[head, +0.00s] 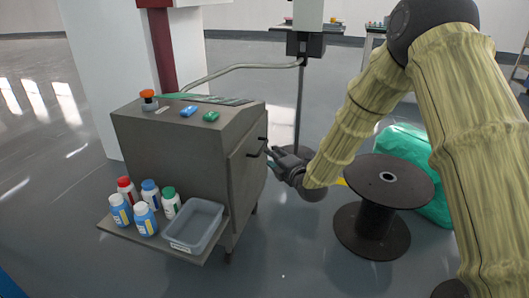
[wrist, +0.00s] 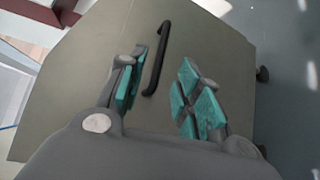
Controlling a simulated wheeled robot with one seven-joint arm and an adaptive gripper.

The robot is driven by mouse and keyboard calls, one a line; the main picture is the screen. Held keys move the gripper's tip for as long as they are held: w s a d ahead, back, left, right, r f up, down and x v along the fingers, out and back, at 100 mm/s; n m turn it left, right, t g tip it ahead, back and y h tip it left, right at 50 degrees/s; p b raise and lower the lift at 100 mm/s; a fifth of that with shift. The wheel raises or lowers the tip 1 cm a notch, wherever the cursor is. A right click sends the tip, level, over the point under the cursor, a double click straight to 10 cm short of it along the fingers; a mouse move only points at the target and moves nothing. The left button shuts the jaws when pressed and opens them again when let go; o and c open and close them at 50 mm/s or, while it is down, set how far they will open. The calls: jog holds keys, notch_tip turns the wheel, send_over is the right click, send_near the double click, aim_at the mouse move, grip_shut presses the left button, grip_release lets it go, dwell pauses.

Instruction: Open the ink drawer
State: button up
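The ink drawer is the grey front panel (head: 246,170) on the right side of a grey cart (head: 165,140). It looks closed. Its black bar handle (head: 257,148) stands out from the panel. In the wrist view the handle (wrist: 157,58) runs nearly upright on the flat panel (wrist: 90,65), beyond the fingers. My gripper (head: 272,155) is close in front of the handle in the head view. In the wrist view my gripper (wrist: 160,95) is open, with its teal-padded fingers apart and nothing between them. The handle lies nearer the left finger; whether they touch is unclear.
A side shelf (head: 195,255) on the cart holds several bottles (head: 145,218) and a clear tray (head: 195,225). A black cable spool (head: 385,190) and a green wrapped bundle (head: 435,195) stand right of the cart. Floor is clear in front.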

jog(key=b+x, duration=0.3)
jog(key=x, duration=0.5)
jog(key=shift+w+f, duration=0.1)
grip_shut()
